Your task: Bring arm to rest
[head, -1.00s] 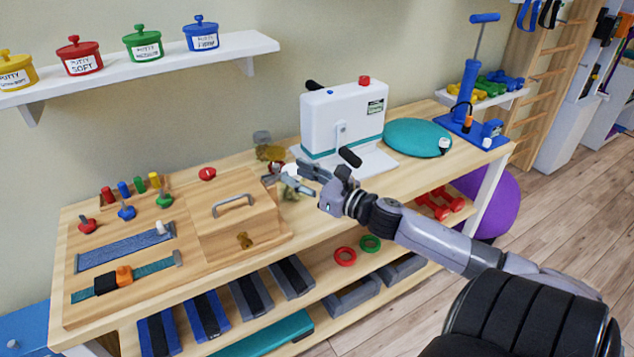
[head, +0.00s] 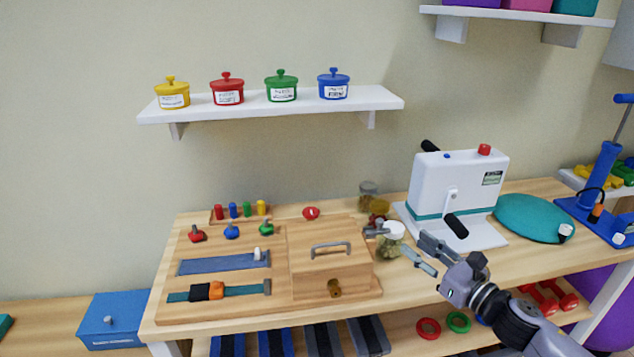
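My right gripper (head: 424,254) is at the lower right of the head view, over the wooden bench top (head: 455,268). Its arm comes in from the bottom right. Its two grey fingers are spread apart with nothing between them. The fingertips point left toward a glass jar with a white lid (head: 390,243), which stands just beyond them; I see a gap between the jar and the fingers. My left arm and gripper do not show.
A white box machine with a crank (head: 458,185) and a teal cushion (head: 534,219) stand behind the gripper. A wooden activity board (head: 228,287) with a lidded box (head: 330,265) is left. Jars (head: 368,192) stand behind. Putty pots line a wall shelf (head: 270,105).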

